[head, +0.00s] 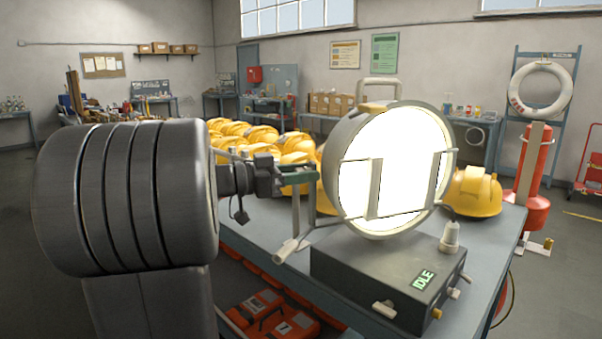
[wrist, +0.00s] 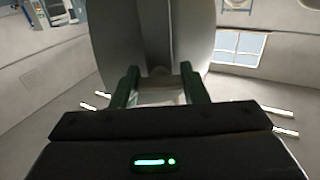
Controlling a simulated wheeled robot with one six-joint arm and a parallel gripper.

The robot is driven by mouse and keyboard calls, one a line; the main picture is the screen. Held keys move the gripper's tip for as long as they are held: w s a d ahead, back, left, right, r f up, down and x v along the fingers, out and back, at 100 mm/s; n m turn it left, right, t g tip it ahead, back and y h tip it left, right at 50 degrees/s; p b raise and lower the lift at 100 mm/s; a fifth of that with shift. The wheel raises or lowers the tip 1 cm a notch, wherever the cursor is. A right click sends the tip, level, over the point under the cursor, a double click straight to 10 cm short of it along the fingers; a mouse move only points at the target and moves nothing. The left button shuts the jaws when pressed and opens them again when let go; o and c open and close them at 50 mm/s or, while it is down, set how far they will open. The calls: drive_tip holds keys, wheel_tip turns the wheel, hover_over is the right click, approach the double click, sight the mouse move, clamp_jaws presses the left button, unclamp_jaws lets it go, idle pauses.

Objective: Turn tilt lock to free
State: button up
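A large round lamp (head: 349,198) with a bright glowing face stands on a dark grey base box (head: 362,270) whose green display reads IDLE. A pale lever (head: 287,250) sticks out at the lamp's lower left; I cannot tell whether this is the tilt lock, and no lock marking is readable. My gripper (head: 308,187) is beside the lamp's left side, above that lever. In the wrist view its two green fingers (wrist: 160,80) stand apart before the grey lamp housing (wrist: 190,38). A pale part shows between or behind them; contact cannot be told.
The lamp base sits on a blue-grey table (head: 487,250). Several yellow helmets (head: 476,190) crowd behind and beside the lamp. Orange cases (head: 272,313) lie below the table. A red cylinder (head: 530,185) and a lifebuoy rack stand at right. Floor is open at left.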

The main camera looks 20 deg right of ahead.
drive_tip(key=shift+f+n+b, duration=0.15)
drive_tip(key=shift+n+b, duration=0.65)
drive_tip(key=shift+b, duration=0.05)
drive_tip(key=shift+n, duration=0.7)
drive_tip(key=o, duration=1)
drive_tip(key=a, duration=0.4)
drive_tip(key=a+b, duration=0.1)
drive_tip(key=a, duration=0.4)
drive_tip(key=w+a, duration=0.1)
drive_tip(key=a, duration=0.3)
drive_tip(key=shift+a+b, duration=0.4)
